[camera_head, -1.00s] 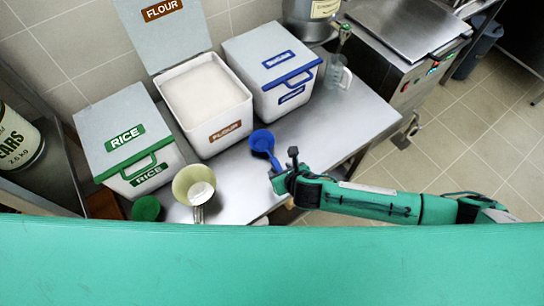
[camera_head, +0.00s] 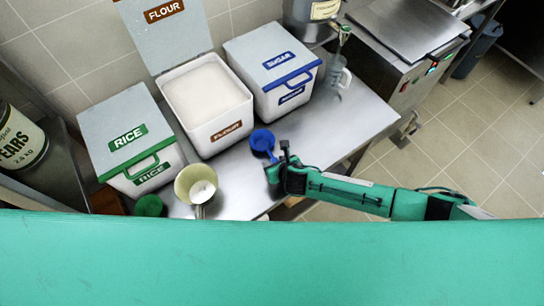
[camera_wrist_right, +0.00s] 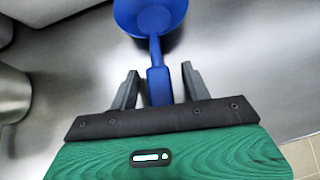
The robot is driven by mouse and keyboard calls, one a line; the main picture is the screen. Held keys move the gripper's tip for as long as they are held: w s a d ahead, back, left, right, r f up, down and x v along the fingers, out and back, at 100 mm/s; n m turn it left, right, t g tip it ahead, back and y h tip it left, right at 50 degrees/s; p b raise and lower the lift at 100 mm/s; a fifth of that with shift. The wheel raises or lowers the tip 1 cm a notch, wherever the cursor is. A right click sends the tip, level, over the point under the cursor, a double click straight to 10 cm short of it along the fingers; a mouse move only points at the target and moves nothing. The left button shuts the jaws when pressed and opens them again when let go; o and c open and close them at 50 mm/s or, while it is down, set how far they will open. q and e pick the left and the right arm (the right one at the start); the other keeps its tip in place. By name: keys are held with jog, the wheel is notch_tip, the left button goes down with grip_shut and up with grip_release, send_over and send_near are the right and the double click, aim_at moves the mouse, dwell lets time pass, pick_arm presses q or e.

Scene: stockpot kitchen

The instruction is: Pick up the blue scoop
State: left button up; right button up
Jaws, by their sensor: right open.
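The blue scoop (camera_head: 262,141) lies on the steel table in front of the flour and sugar bins, its handle pointing toward my right gripper (camera_head: 272,170). In the right wrist view the scoop's handle (camera_wrist_right: 157,84) runs down between the two fingers of my right gripper (camera_wrist_right: 158,85). The fingers are open, one on each side of the handle, with a visible gap to it on both sides. The scoop's bowl lies beyond the fingertips, partly cut off by the top of that view. My left gripper is not in view.
The open flour bin (camera_head: 226,133) stands behind the scoop, with the sugar bin (camera_head: 280,105) and rice bin (camera_head: 110,165) beside it. A cream bowl-shaped scoop (camera_head: 193,176) and a green scoop (camera_head: 148,206) are to the left. Bare table (camera_head: 340,125) lies to the right.

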jog(key=shift+c, duration=0.2)
grip_shut()
jog(key=shift+r, duration=0.15)
